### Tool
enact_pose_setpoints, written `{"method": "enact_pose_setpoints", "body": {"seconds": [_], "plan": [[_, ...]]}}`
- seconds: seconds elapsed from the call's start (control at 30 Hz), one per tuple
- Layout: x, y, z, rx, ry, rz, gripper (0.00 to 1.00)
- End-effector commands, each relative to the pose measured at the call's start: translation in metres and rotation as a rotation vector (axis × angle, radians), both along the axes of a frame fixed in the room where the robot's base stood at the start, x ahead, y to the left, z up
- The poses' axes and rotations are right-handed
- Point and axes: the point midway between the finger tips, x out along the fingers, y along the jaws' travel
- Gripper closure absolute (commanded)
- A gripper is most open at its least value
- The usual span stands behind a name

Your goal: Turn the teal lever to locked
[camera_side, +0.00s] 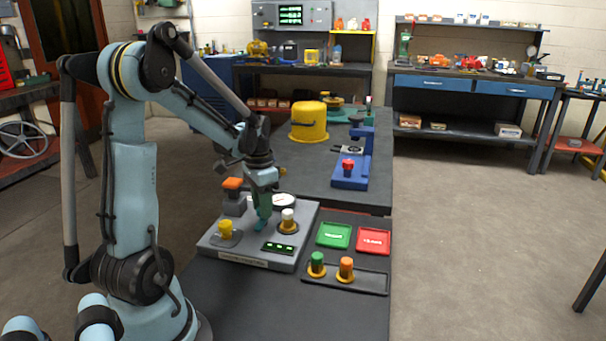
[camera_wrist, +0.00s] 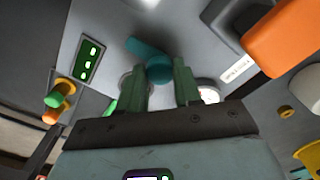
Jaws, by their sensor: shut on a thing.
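The teal lever (camera_side: 260,226) stands on the grey control panel (camera_side: 225,247) below my gripper (camera_side: 263,203). In the wrist view, the teal lever (camera_wrist: 152,62) has a round hub with an arm pointing up and left, toward the green-lit display (camera_wrist: 89,59). The green fingers of my gripper (camera_wrist: 162,74) are closed on either side of the hub and hold it. Any lock marking by the lever is hidden or too small to read.
Green (camera_side: 334,236) and red (camera_side: 373,241) trays lie to the right. A blue fixture (camera_side: 351,170) and yellow pot (camera_side: 309,123) stand behind.

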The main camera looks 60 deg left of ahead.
Motion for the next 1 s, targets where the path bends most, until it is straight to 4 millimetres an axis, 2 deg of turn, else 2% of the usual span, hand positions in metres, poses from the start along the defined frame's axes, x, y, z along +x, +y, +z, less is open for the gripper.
{"method": "enact_pose_setpoints", "body": {"seconds": [0.27, 1.0], "plan": [[-0.0001, 0.0, 0.0001, 0.0, 0.002, 0.154, 0.97], [-0.0003, -0.0001, 0.0, -0.002, 0.003, 0.848, 0.97]]}}
